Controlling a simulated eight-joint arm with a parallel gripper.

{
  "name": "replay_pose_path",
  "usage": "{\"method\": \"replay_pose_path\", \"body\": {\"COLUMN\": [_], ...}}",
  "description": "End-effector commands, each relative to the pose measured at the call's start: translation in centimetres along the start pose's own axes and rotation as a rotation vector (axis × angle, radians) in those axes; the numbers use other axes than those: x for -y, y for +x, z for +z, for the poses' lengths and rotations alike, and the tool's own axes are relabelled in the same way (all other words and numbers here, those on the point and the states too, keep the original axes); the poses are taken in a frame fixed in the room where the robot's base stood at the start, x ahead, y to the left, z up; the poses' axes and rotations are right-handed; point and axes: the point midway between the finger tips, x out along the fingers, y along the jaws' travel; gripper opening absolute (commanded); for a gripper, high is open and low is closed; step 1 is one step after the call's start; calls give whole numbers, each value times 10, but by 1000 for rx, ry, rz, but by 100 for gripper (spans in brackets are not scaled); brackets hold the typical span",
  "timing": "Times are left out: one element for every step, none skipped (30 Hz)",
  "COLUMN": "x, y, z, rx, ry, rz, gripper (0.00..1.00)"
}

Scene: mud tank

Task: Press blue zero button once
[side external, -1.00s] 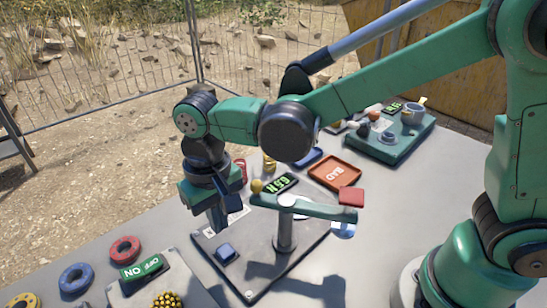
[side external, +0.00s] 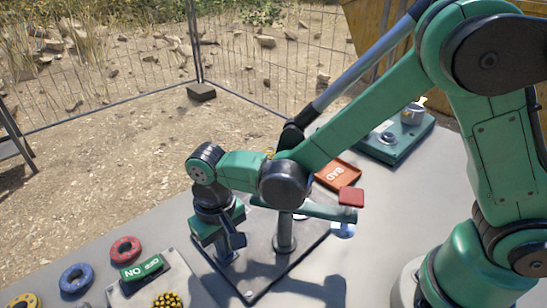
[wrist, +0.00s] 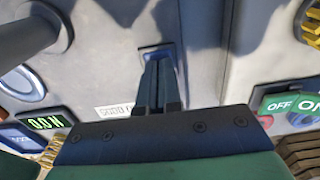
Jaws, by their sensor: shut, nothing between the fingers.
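The blue button sits on a grey plate (side external: 262,272). In the wrist view a blue edge of the button (wrist: 153,46) shows at the tips of my gripper (wrist: 157,72). The fingers are shut together, hold nothing and point down onto the button; they look to be touching it, but how far it is pressed I cannot tell. In the side view my gripper (side external: 226,254) stands over the button's place and hides it. A green-lit display (wrist: 45,122) at lower left in the wrist view appears to show zeros.
A green beam (side external: 325,211) on a metal post (side external: 284,235) stands beside my gripper, with a red block (side external: 351,196) at its end. An ON/OFF switch (side external: 142,268) and coloured rings lie at left. An orange BAD tray (side external: 338,174) lies behind.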

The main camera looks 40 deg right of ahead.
Motion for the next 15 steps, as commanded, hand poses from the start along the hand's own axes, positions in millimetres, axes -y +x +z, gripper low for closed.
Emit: {"method": "replay_pose_path", "body": {"x": [0, 0, 0, 0, 0, 0, 0, 0, 0, 0, 0, 0, 0, 0, 0], "y": [8, 9, 10, 10, 10, 10, 10, 10, 10, 10, 10, 9, 8, 6, 3], "z": [0, 0, 0, 0, 0, 0, 0, 0, 0, 0, 0, 0, 0, 0, -1], "rx": [-3, -4, -4, -4, -4, -4, -5, -5, -5, -5, -5, -6, -6, -6, -6], "ry": [1, 1, 1, 1, 1, 1, 1, 1, 1, 1, 1, 1, 1, 1, 1], "rz": [-2, -2, -2, -2, -2, -2, -2, -2, -3, -3, -3, -3, -3, -3, -3], "gripper": [0, 0, 0, 0, 0, 0, 0, 0, 0, 0, 0, 0, 0, 0, 0]}}
